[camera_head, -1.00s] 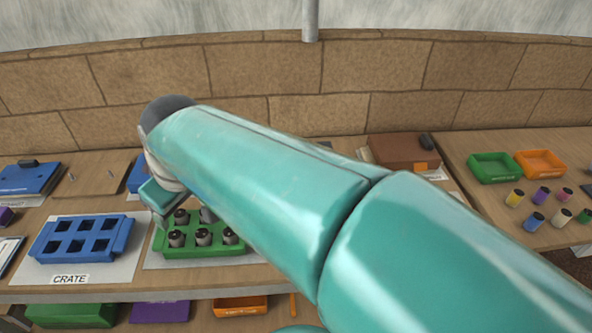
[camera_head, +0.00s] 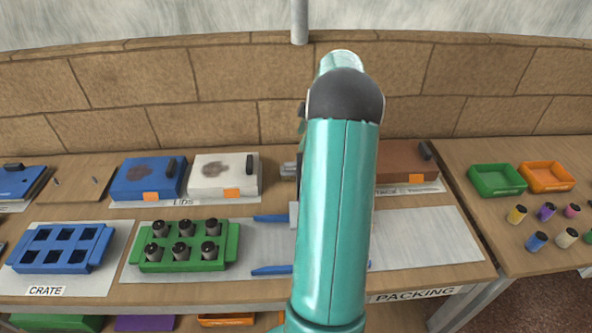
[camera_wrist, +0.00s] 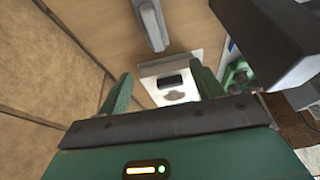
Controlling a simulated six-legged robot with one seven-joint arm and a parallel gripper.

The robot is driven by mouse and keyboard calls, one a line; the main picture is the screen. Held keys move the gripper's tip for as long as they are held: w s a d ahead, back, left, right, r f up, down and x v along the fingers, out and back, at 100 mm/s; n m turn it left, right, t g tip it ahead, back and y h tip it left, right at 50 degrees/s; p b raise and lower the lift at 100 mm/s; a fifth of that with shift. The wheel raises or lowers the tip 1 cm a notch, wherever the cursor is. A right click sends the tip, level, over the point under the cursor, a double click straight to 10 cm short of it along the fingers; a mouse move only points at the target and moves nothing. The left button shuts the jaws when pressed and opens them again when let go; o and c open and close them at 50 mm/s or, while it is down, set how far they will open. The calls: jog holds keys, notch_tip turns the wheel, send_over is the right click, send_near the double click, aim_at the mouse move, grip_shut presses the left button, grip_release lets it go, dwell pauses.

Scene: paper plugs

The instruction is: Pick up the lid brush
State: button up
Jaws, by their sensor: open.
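A grey, long-handled thing, which looks like the lid brush (camera_wrist: 150,22), lies on the wooden shelf at the top of the wrist view. In the head view its end (camera_head: 289,170) shows just right of the white lid, the remainder hidden behind my arm. My gripper (camera_wrist: 161,89) is open and empty, its two green fingers wide apart. In the wrist view the brush lies beyond the fingertips, and the white lid (camera_wrist: 187,70) shows between them.
The blue lid (camera_head: 133,191) and the white lid (camera_head: 213,186) carry brown smudges. In front stand a green crate (camera_head: 232,245) with several grey plugs and an empty blue crate (camera_head: 98,262). The brick wall (camera_wrist: 40,75) is close behind. A brown box (camera_head: 400,155) stands right of my arm.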

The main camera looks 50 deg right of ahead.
jog(key=shift+s+d+f, duration=0.3)
jog(key=shift+d+f, duration=0.15)
jog(key=shift+f, duration=0.05)
jog(key=shift+s+d+f, duration=0.25)
jog(key=shift+d+f, duration=0.2)
jog(key=x, duration=0.8)
jog(key=shift+f, duration=0.1)
jog(key=x, duration=0.5)
jog(key=shift+a+f, duration=0.1)
jog(key=shift+f, duration=0.05)
jog(key=shift+c, duration=0.5)
jog(key=c, duration=1)
